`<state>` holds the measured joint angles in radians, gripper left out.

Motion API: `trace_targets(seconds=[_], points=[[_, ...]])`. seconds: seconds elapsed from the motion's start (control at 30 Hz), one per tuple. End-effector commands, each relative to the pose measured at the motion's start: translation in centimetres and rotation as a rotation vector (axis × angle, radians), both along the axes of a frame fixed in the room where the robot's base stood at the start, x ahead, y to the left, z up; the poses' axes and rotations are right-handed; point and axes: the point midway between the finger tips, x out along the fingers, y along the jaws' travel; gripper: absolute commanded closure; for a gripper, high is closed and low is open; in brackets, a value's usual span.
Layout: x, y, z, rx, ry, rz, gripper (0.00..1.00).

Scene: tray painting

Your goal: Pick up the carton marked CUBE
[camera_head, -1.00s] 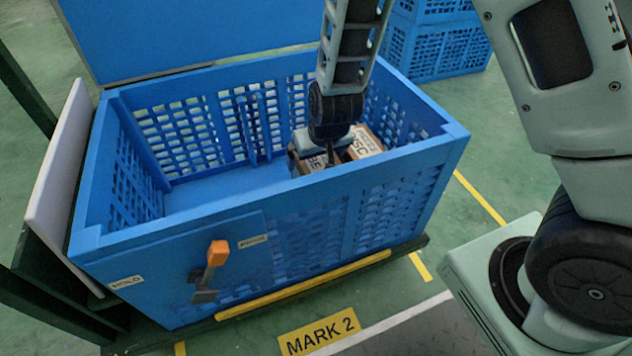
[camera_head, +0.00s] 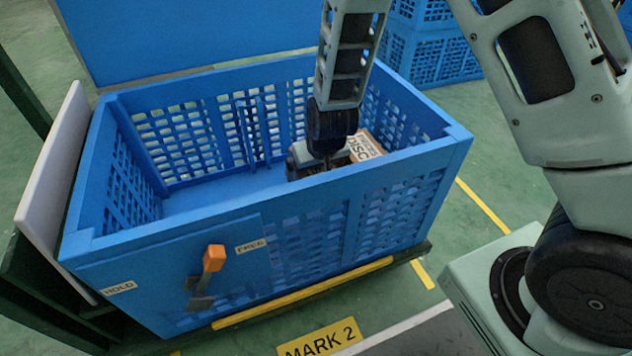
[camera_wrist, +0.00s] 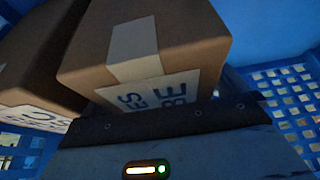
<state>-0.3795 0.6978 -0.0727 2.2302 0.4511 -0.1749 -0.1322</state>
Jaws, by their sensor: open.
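The carton marked CUBE (camera_wrist: 150,45) is brown with a pale tape strip and a white label in the wrist view. Only the letters ES and BE show on the label. It fills the middle of that view, just beyond the dark front edge of my gripper (camera_wrist: 160,122). In the head view my gripper (camera_head: 318,165) is down inside the blue crate (camera_head: 150,228), pointing downward. There it and the crate wall hide nearly all of this carton. The gripper is open. Its fingertips are hidden, so I cannot tell whether they touch the carton.
A second carton marked DISC (camera_head: 367,144) stands close beside it at the right and shows at the left of the wrist view (camera_wrist: 32,60). The crate's left floor is clear. An orange-handled lever (camera_head: 213,258) is on its front. More blue crates (camera_head: 430,50) stand behind.

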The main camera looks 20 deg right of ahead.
Motion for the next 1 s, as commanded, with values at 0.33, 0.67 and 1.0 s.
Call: trace_targets(seconds=[0.33, 0.67, 1.0], points=[[0.0, 0.0, 0.0, 0.000, -0.001, 0.000, 0.39], [0.1, 0.0, 0.1, 0.000, -0.003, 0.000, 0.61], [0.1, 0.0, 3.3, 0.001, -0.004, 0.000, 0.61]])
